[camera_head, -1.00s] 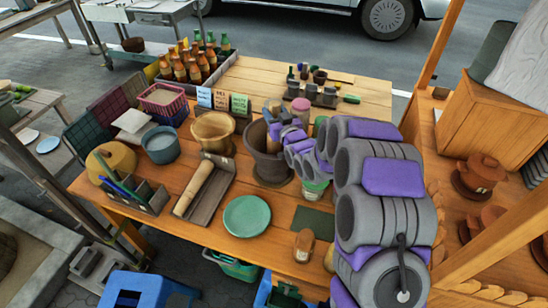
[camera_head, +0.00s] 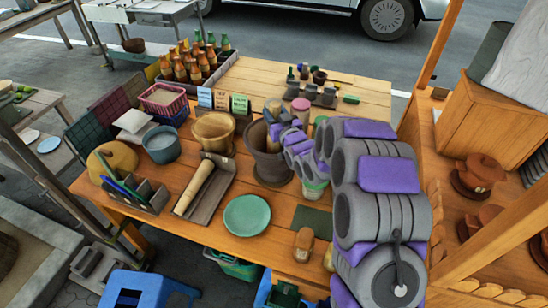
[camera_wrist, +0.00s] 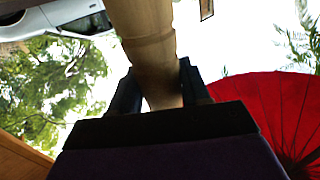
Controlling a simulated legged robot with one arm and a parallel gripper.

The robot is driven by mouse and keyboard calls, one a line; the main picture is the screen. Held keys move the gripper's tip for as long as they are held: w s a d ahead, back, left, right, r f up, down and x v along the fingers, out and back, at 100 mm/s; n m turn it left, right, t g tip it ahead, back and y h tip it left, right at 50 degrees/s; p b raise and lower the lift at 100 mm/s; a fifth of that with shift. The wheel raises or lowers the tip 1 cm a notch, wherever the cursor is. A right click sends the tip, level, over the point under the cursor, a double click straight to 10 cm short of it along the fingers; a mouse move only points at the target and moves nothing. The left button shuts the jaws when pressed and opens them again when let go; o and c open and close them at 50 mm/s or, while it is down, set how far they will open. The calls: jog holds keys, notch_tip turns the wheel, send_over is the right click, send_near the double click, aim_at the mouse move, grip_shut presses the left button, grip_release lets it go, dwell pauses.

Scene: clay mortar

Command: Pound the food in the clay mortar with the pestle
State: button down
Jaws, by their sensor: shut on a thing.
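The dark clay mortar (camera_head: 265,166) stands upright on the wooden table, in the middle of the head view. My gripper (camera_wrist: 160,92) is shut on the tan wooden pestle (camera_wrist: 149,40), which runs between its two dark fingers in the wrist view. In the head view my gripper is at the mortar's mouth, and a short tan part of the pestle (camera_head: 272,144) shows there. The pestle's lower end and the food inside the mortar are hidden by the mortar wall and my arm.
A wooden mortar (camera_head: 213,132) stands close on the left. A tray (camera_head: 218,195) with a wooden roller lies in front of it. A green plate (camera_head: 247,215) is at the table's front. A bottle crate (camera_head: 195,72) stands at the back left. Bare table shows at the back.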

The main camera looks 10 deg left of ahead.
jog(key=shift+s+d+f, duration=0.1)
jog(key=shift+s+f, duration=0.15)
jog(key=shift+f, duration=0.45)
jog(key=c, duration=0.9)
grip_release()
jog(key=o, duration=0.4)
jog(key=shift+f, duration=0.25)
jog(key=shift+o, duration=0.2)
jog(key=shift+s+d, duration=0.1)
jog(key=shift+s, duration=0.05)
jog(key=r+p+v, duration=0.1)
jog(key=p+v, duration=1.3)
jog(key=v, duration=0.2)
jog(key=shift+s+d+r, duration=0.2)
jog(key=shift+d+r, duration=0.05)
jog(key=shift+r, duration=0.05)
